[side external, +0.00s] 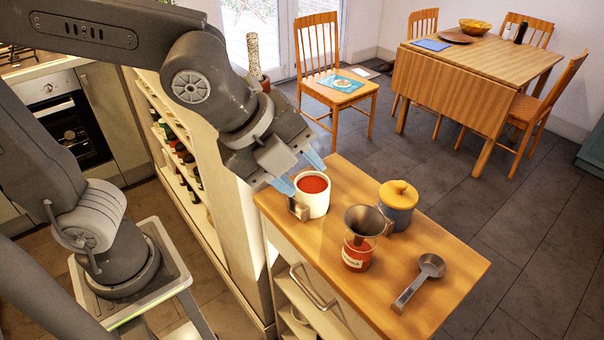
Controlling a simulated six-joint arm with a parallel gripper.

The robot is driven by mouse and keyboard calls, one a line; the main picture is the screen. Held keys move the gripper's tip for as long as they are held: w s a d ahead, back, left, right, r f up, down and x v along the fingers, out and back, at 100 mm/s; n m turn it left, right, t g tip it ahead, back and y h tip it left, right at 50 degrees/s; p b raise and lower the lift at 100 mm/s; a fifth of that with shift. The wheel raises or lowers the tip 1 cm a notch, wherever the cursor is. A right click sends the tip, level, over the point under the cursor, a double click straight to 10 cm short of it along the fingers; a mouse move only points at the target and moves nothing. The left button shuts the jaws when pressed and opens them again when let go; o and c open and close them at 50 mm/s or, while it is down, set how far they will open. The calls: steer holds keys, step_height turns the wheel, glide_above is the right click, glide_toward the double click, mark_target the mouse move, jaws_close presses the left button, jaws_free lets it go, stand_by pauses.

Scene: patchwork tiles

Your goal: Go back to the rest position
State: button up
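My gripper (299,173) has two blue fingertips spread apart, with nothing seen between them. It is above and just behind the white mug (318,209), at the counter's far left end. The mug is upright and filled with red contents up to near its rim. I cannot tell whether a fingertip touches the mug. The arm reaches over from the left, bent at the elbow with the gripper pointing down to the right.
On the wooden counter (458,268) stand a labelled jar (357,257) with a metal funnel (363,221) on top, and a grey pot (398,214) with a yellow lid. A metal scoop (420,281) lies at the right. A shelf (187,160) stands left; chairs and a table are behind.

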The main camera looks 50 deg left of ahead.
steer(key=s+a+f+n+y, duration=0.1)
steer(key=s+a+n, duration=0.1)
steer(key=a+n, duration=0.5)
steer(key=s+a+n+y, duration=0.1)
steer(key=s+a+n, duration=0.2)
steer(key=a+n, duration=0.4)
steer(key=n, duration=0.7)
steer(key=shift+a+f+g+y, duration=0.25)
steer(key=shift+f+g+y, duration=0.05)
steer(key=shift+f+g, duration=0.1)
